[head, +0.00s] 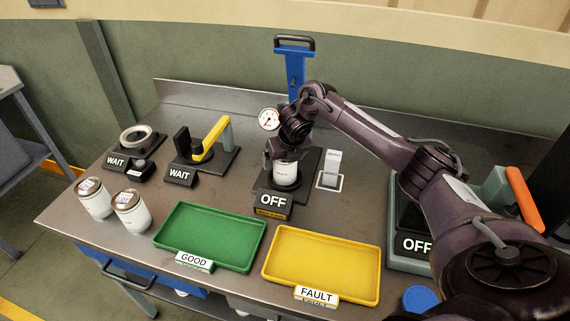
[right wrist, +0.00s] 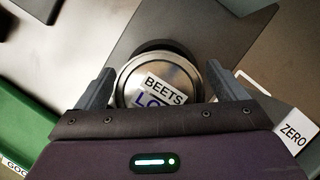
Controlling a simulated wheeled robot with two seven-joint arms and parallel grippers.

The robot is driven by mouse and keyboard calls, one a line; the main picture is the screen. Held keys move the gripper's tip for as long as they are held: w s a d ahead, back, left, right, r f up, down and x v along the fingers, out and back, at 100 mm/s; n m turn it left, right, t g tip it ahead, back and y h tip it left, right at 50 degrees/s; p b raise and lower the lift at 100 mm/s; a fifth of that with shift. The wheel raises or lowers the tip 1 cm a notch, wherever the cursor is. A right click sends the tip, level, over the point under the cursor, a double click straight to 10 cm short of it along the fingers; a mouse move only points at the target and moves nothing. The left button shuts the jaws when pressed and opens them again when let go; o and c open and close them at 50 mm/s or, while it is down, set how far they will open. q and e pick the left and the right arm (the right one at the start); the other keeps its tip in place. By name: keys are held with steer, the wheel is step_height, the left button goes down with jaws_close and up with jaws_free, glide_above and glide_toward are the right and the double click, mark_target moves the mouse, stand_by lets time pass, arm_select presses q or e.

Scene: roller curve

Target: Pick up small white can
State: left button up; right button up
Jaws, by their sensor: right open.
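A small white can (head: 286,175) stands upright on the middle station with the OFF sign, right below my right gripper (head: 283,158). In the right wrist view, the can's round metal lid (right wrist: 140,80) has a label reading BEETS and a second line partly hidden. The right gripper's two fingers (right wrist: 160,72) are spread, one on each side of the lid; I cannot tell whether they touch it. Two more white cans, a left one (head: 95,200) and a right one (head: 132,213), stand at the table's left front. My left gripper is not in view.
A green GOOD tray (head: 211,235) and a yellow FAULT tray (head: 325,262) lie empty in front. A dial gauge (head: 269,119) stands behind the can, with a ZERO block (head: 331,170) to its right. Two WAIT stations (head: 180,176) are at left.

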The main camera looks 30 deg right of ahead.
steer(key=shift+r, duration=0.1)
steer(key=shift+c, duration=1.3)
steer(key=c, duration=0.9)
steer(key=shift+c, duration=1.4)
